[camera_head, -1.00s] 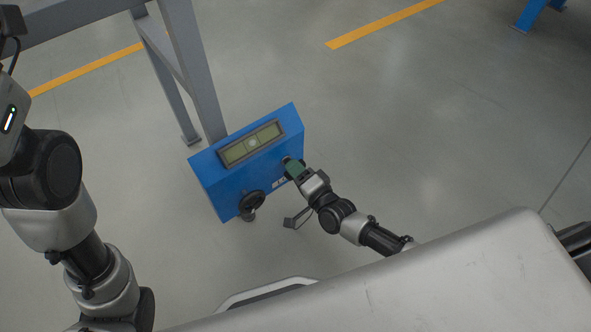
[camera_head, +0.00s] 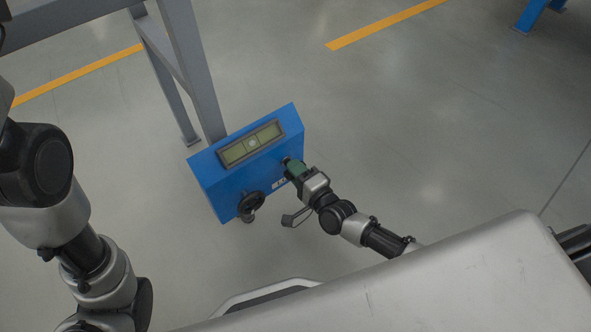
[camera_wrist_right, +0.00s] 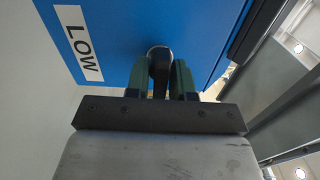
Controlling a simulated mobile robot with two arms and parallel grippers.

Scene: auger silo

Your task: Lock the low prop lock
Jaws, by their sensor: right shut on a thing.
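The low prop lock (camera_wrist_right: 159,60) is a small dark lever or knob on the blue box (camera_head: 221,187). A white label reading LOW (camera_wrist_right: 77,43) sits beside it in the right wrist view. My right gripper (camera_wrist_right: 160,80) is shut on the lock, with one green finger on each side of it. In the head view my right gripper (camera_head: 293,168) reaches the box's right front side, and its fingers mostly hide the lock. My left arm shows at the left of the head view, but its gripper is out of sight.
The box has a level-like window (camera_head: 251,143) on top and a black round handwheel (camera_head: 251,203) on its front. A grey frame leg (camera_head: 203,85) stands behind it. The floor to the right is open.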

